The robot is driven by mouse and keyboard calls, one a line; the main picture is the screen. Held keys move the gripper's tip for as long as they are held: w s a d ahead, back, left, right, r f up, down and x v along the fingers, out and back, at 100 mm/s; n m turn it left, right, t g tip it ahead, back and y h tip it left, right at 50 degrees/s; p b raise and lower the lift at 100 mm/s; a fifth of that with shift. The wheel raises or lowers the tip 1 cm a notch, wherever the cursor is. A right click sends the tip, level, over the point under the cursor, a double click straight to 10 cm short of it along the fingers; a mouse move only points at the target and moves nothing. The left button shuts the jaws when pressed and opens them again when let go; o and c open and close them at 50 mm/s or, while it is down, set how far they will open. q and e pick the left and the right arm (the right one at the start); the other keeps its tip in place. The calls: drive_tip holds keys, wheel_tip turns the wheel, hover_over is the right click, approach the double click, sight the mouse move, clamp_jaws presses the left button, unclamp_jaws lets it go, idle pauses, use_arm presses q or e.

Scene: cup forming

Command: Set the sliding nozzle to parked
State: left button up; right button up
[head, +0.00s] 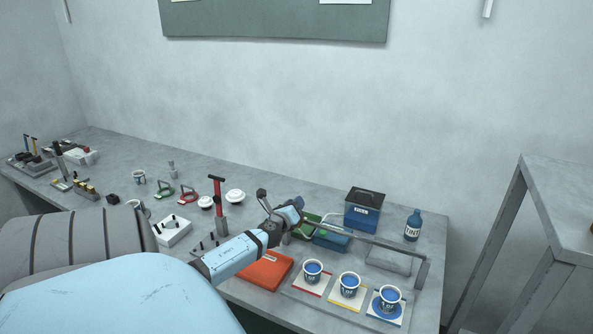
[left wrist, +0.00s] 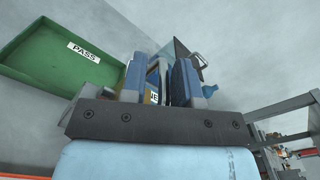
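My left gripper (head: 284,207) is over the table near the left end of a grey rail (head: 376,239) that runs above the cups. In the left wrist view its two blue fingers (left wrist: 160,82) stand apart. Part of a yellow and white label and a grey edge show in the gap, and I see nothing clearly clamped there. I cannot make out the sliding nozzle; the gripper and arm cover the rail's left end. My right gripper is in neither view.
Three blue-filled cups stand below the rail, one of them here (head: 350,285). A green PASS tray (left wrist: 62,50), a blue bin (head: 364,216), a tint bottle (head: 412,226) and an orange tray (head: 266,271) are close by.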

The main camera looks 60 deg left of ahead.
use_arm(q)
drive_tip(key=shift+o, duration=0.5)
drive_tip(key=shift+s+d+f, duration=0.1)
drive_tip(key=shift+s+d, duration=0.1)
drive_tip(key=shift+s, duration=0.1)
drive_tip(key=b+v, duration=0.1)
drive_tip(key=v, duration=1.2)
drive_tip(key=shift+s, duration=0.15)
